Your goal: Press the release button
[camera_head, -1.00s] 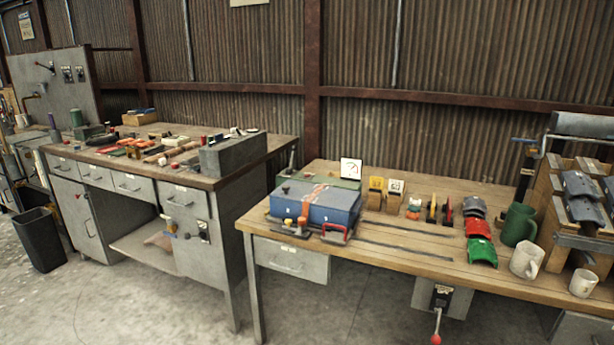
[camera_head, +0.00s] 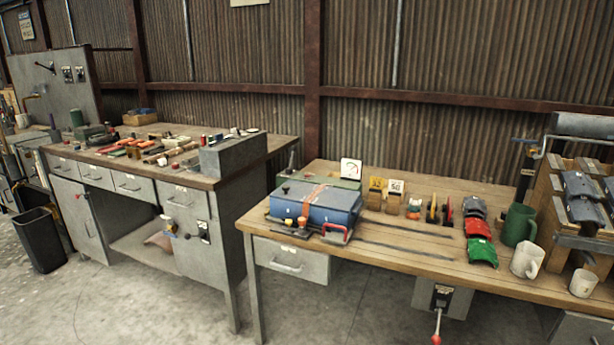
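I cannot make out for sure which part is the release button. A blue case (camera_head: 335,205) with an orange strap lies on the right wooden workbench, with small orange and red parts at its front edge. A grey control box (camera_head: 441,297) with a red-knobbed lever (camera_head: 437,339) hangs under that bench. Another small dark switch (camera_head: 204,231) sits on the front of the left bench's cabinet. My gripper is not in view.
The left workbench (camera_head: 183,187) holds a grey block (camera_head: 233,154) and several small tools. Green mug (camera_head: 518,225), white mugs (camera_head: 526,260) and coloured curved pieces stand on the right bench. A black bin (camera_head: 39,241) is on the floor at left. Open floor lies in front.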

